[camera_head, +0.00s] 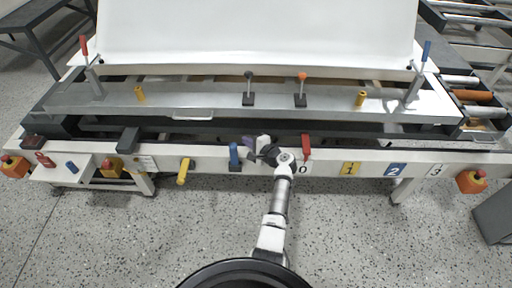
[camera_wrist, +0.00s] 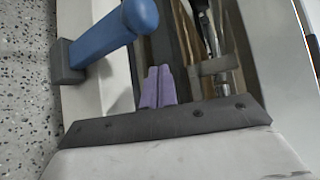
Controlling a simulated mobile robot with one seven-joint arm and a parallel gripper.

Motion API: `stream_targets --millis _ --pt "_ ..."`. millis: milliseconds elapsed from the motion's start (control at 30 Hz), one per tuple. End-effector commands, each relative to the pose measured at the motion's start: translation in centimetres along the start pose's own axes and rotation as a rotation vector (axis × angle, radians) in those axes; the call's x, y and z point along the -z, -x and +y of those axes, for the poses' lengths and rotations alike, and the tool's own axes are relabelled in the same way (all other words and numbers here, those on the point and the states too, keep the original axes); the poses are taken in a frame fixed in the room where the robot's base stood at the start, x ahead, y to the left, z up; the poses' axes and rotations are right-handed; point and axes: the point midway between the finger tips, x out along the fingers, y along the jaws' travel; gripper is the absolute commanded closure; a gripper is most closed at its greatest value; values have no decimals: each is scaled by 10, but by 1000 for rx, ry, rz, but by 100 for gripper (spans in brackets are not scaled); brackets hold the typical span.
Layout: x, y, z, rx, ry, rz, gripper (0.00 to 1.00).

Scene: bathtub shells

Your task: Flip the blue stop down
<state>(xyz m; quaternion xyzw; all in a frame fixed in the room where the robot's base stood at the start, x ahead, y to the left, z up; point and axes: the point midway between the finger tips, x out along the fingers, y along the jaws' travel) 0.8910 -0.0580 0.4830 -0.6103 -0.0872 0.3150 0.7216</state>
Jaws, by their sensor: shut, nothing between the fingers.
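The blue stop (camera_head: 234,154) is a short blue lever on a dark base on the front rail of the bench, left of the middle. Its handle points up from the base in the head view. In the wrist view the blue stop (camera_wrist: 108,36) shows large at the upper left, with its rounded end towards the camera. My gripper (camera_head: 249,142) is just right of the stop, near the rail. In the wrist view the purple fingertips of my gripper (camera_wrist: 157,87) are together and empty, to the right of and below the blue handle, with no clear contact visible.
A yellow stop (camera_head: 183,171) hangs on the rail to the left, and a red stop (camera_head: 306,147) stands close on the right. Number plates (camera_head: 349,169) and an emergency button (camera_head: 471,181) are further right. Another blue lever (camera_head: 426,52) stands at the back right. The floor in front is clear.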

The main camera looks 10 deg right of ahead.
Motion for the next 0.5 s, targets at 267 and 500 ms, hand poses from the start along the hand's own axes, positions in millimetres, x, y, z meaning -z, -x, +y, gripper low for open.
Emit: stream_targets --millis 267,500 --pt "-28 6 -1 -1 0 0 100" --pt "-38 10 0 0 0 1 100"
